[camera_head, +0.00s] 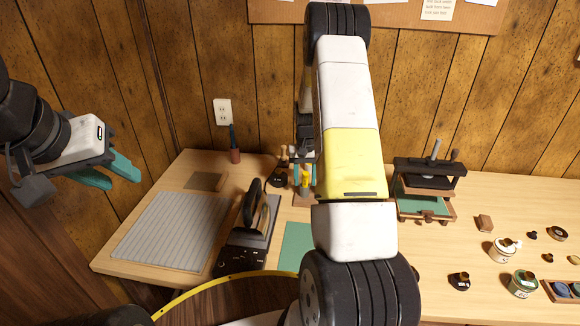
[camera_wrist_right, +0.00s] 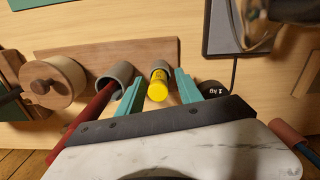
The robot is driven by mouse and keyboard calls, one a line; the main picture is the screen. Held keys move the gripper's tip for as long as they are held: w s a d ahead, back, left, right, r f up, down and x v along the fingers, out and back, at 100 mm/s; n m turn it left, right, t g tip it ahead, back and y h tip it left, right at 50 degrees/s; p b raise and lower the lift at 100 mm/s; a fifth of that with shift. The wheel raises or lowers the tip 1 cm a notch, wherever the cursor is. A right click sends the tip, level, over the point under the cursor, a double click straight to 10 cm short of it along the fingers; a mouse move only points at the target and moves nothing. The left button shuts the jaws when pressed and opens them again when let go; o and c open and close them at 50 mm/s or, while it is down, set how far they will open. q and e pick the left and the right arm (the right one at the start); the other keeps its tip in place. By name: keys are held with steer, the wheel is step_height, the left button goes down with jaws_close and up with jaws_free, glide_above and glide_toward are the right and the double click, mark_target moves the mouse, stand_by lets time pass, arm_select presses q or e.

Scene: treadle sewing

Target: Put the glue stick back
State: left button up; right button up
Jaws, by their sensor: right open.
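The yellow glue stick (camera_wrist_right: 158,86) stands in the right wrist view with its far end at a grey ring-shaped holder (camera_wrist_right: 161,66) on a wooden rack (camera_wrist_right: 140,47). My right gripper (camera_wrist_right: 160,92) is open, with one teal finger on each side of the glue stick; I see no clear contact. In the head view the glue stick (camera_head: 306,178) shows as a small yellow piece left of my right arm, which hides much of that spot. My left gripper (camera_head: 108,172) is empty, its teal fingers apart, in the air left of the table.
A red-handled tool (camera_wrist_right: 85,125) sits in the neighbouring grey holder, close to a finger. A wooden spool (camera_wrist_right: 52,82) and a black 1 kg weight (camera_wrist_right: 212,89) flank the rack. A black iron-like device (camera_head: 245,255) and a grey mat (camera_head: 165,230) lie left on the table.

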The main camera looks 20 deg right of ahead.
step_height(320, 180, up, 12)
steer(key=shift+r, duration=0.15)
steer(key=s+a+r+n+t, duration=0.1)
steer(key=s+a+r, duration=0.25)
steer(key=r, duration=0.25)
steer(key=s+a+r+t+y, duration=0.1)
steer(key=s+a+r, duration=0.1)
steer(key=s+r, duration=0.25)
steer(key=s+a+r+n+t, duration=0.1)
steer(key=s+a+r, duration=0.25)
steer(key=r, duration=0.25)
steer(key=s+a+r+n+t, duration=0.1)
steer(key=s+a, duration=0.2)
steer(key=s, duration=0.5)
steer(key=s+a+r+n+t+y, duration=0.1)
steer(key=s+a+r+t, duration=0.1)
steer(key=s, duration=0.7)
steer(key=shift+a+r, duration=0.3)
steer(key=shift+a, duration=0.4)
steer(key=shift+c, duration=0.6)
steer(key=shift+d, duration=0.15)
